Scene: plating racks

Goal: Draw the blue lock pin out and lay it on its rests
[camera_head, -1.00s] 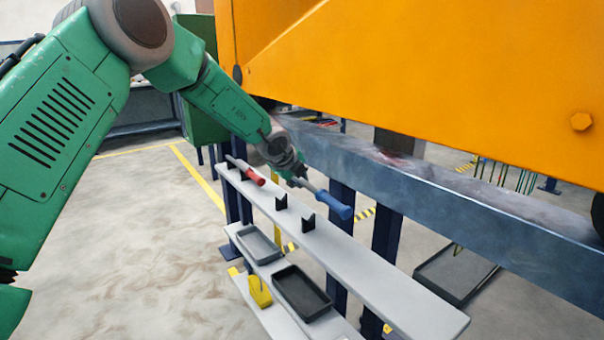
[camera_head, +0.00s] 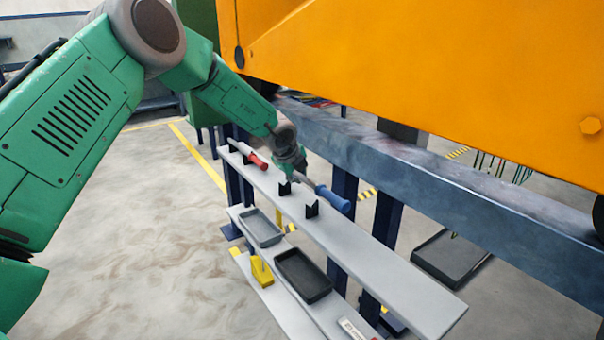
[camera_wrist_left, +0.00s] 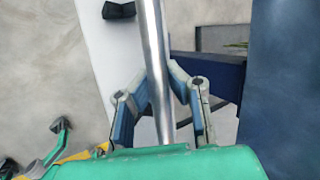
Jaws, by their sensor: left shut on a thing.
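The blue lock pin has a blue handle (camera_head: 333,199) and a bare metal shaft, which also shows in the left wrist view (camera_wrist_left: 155,70). My left gripper (camera_head: 294,172) is shut on the shaft, behind the handle. The pin is held clear of the beam, slanting over the shelf's beam side. Two black rests, a far one (camera_head: 284,188) and a near one (camera_head: 312,209), stand empty on the shelf just left of the pin. The gap between pin and rests is hard to judge. The gripper hides part of the shaft. My right gripper is out of view.
A red-handled pin (camera_head: 258,161) lies at the far end of the white shelf (camera_head: 390,267). Grey (camera_head: 262,240) and black (camera_head: 318,296) trays and a yellow object (camera_head: 261,270) sit below. The steel beam (camera_head: 440,185) and orange body (camera_head: 430,80) bound the right.

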